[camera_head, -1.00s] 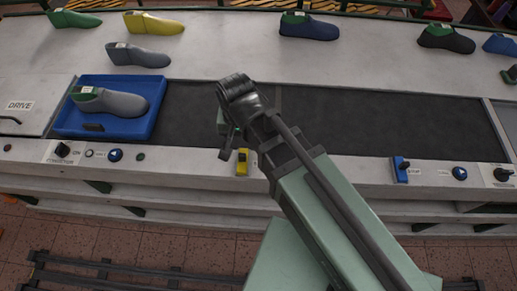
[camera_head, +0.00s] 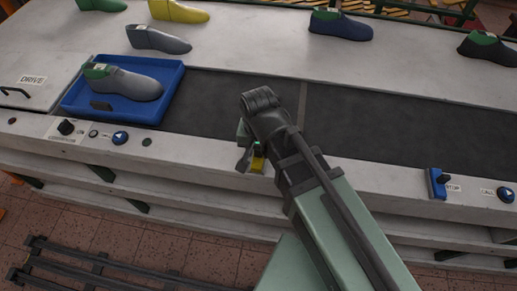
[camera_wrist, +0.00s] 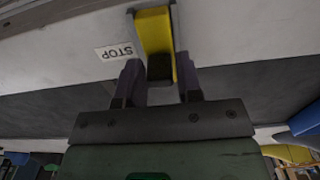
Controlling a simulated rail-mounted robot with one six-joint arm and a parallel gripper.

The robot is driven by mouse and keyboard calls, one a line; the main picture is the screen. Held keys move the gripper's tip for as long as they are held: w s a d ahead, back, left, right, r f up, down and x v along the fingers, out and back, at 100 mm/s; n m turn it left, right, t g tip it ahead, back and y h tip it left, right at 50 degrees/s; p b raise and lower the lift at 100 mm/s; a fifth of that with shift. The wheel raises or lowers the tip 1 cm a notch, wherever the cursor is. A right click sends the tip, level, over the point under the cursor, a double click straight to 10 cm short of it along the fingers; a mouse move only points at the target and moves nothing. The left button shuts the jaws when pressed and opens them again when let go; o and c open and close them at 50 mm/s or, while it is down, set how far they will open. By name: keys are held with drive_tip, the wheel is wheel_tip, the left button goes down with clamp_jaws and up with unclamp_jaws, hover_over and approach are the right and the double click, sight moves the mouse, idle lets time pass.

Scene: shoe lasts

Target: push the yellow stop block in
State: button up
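The yellow stop block (camera_head: 258,163) sits on the conveyor's front rail, partly hidden behind my gripper in the head view. In the wrist view the yellow block (camera_wrist: 154,32) has a dark knob at its near end, beside an upside-down STOP label (camera_wrist: 119,51). My gripper (camera_head: 246,160) is at the block in the head view. In the wrist view the two fingers of my gripper (camera_wrist: 159,80) stand apart, one on each side of the dark knob. Small gaps show beside the knob; contact cannot be told.
A blue tray (camera_head: 165,115) holding a grey-green shoe last (camera_head: 128,82) rests at the belt's left end. The dark belt (camera_head: 390,125) is bare to the right. A blue stop block (camera_head: 437,184) stands on the front rail at right. More lasts stand behind.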

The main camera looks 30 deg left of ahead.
clamp_jaws()
drive_tip(key=shift+w+a, duration=0.3)
drive_tip(key=shift+w, duration=0.55)
drive_tip(key=shift+w+a, duration=0.25)
drive_tip(key=shift+w, duration=0.6)
drive_tip(key=shift+w+a, duration=0.3)
drive_tip(key=shift+w, duration=0.55)
drive_tip(key=shift+o, duration=2)
unclamp_jaws()
drive_tip(key=shift+r, duration=0.1)
wheel_tip(320, 180, up, 11)
drive_tip(key=p, duration=1)
drive_tip(key=shift+f+p, duration=0.2)
drive_tip(key=shift+p, duration=0.2)
